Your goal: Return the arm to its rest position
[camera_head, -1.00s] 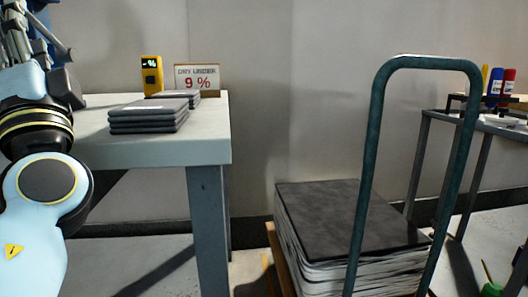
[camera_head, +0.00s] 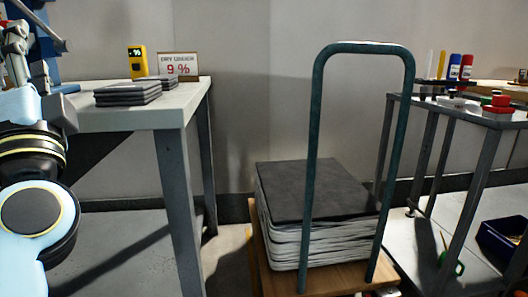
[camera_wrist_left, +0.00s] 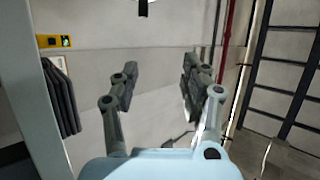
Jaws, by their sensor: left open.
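My left arm comes in at the left edge of the head view, and part of my left gripper (camera_head: 20,45) shows at the upper left, cut off by the frame. In the left wrist view my left gripper (camera_wrist_left: 155,90) has its two fingers wide apart with nothing between them. It is in the air, apart from the table. My right gripper is not in view.
A table (camera_head: 150,119) holds stacked grey sheets (camera_head: 127,94), a yellow meter (camera_head: 138,62) and a 9 % sign (camera_head: 177,66). A cart with a green handle (camera_head: 318,120) carries a grey stack (camera_head: 315,195). A metal shelf (camera_head: 470,115) stands right. A ladder (camera_wrist_left: 285,75) shows in the wrist view.

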